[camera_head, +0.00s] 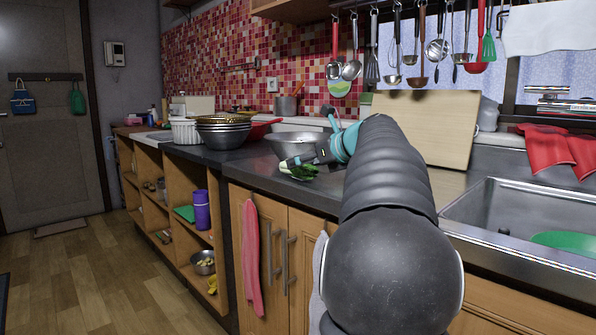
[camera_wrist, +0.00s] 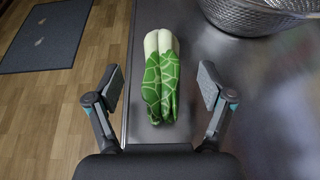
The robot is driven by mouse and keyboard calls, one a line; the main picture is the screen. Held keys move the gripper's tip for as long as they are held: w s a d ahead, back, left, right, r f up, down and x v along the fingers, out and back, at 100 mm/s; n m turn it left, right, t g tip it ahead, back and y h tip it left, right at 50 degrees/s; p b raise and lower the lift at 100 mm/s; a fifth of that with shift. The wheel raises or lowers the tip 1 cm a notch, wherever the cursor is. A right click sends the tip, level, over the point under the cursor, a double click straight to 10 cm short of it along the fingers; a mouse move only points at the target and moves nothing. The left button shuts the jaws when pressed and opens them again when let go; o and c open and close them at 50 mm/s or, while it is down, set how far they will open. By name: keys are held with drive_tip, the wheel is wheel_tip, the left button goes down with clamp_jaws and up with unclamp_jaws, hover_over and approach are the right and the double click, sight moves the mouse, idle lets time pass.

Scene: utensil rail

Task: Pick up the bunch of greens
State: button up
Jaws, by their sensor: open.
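The bunch of greens (camera_wrist: 161,75) lies on the metal counter (camera_wrist: 205,60) near its front edge in the wrist view. It has white stalks at the far end and green patterned leaves at the near end. My gripper (camera_wrist: 160,85) is open, with one finger on each side of the bunch and visible gaps to both. In the head view the greens (camera_head: 300,172) show as a dark green clump on the counter, just below my gripper (camera_head: 296,163). My arm covers part of the counter to the right.
A metal colander (camera_wrist: 250,14) stands close behind the greens on the right. Stacked bowls (camera_head: 223,132) are to the left on the counter. A sink (camera_head: 520,215) and a leaning cutting board (camera_head: 425,125) are to the right. Utensils hang above.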

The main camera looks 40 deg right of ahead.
drive_tip(key=x, duration=0.4)
drive_tip(key=shift+w+d, duration=0.1)
drive_tip(key=shift+w, duration=0.05)
drive_tip(key=c, duration=1.3)
